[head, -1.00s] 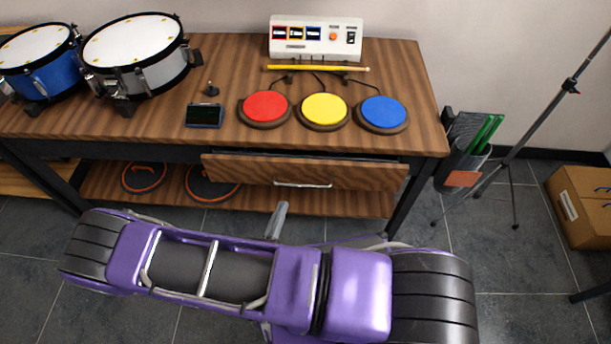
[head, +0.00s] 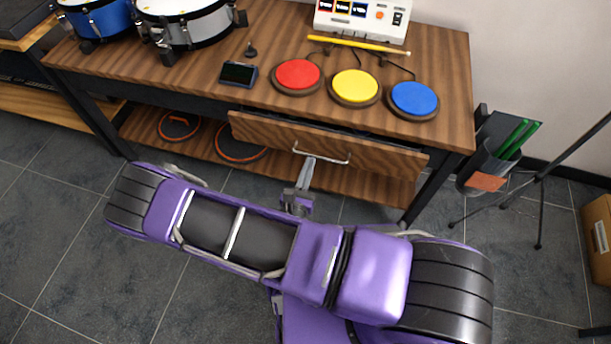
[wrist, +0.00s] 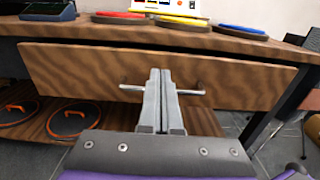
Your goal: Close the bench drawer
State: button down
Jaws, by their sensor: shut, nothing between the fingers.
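The bench drawer (head: 385,152) has a wood front with a metal bar handle (head: 335,158). It stands partly open, with a dark gap showing behind the top of its front. In the wrist view the drawer front (wrist: 235,78) fills the middle, and the handle (wrist: 190,92) shows on both sides of my fingers. My gripper (head: 309,163) is shut and empty, its fingertips at the handle near the middle of the drawer front. I cannot tell whether the tips touch it.
The bench (head: 445,105) carries red (head: 298,74), yellow (head: 355,86) and blue (head: 415,98) pads, drums and a small dark device (head: 239,73). Dark discs (head: 243,143) lie on the lower shelf. A holder with green sticks (head: 492,165) and a stand (head: 540,180) are at right.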

aim_at(319, 135)
jog(key=x, duration=0.7)
jog(key=shift+w+d+f+b, duration=0.1)
jog(key=shift+w+b, duration=0.25)
jog(key=shift+b, duration=0.05)
jog(key=shift+w, duration=0.15)
jog(key=x, duration=0.2)
jog(key=shift+w+d+p, duration=0.15)
jog(key=shift+w+p, duration=0.15)
jog(key=shift+s, duration=0.15)
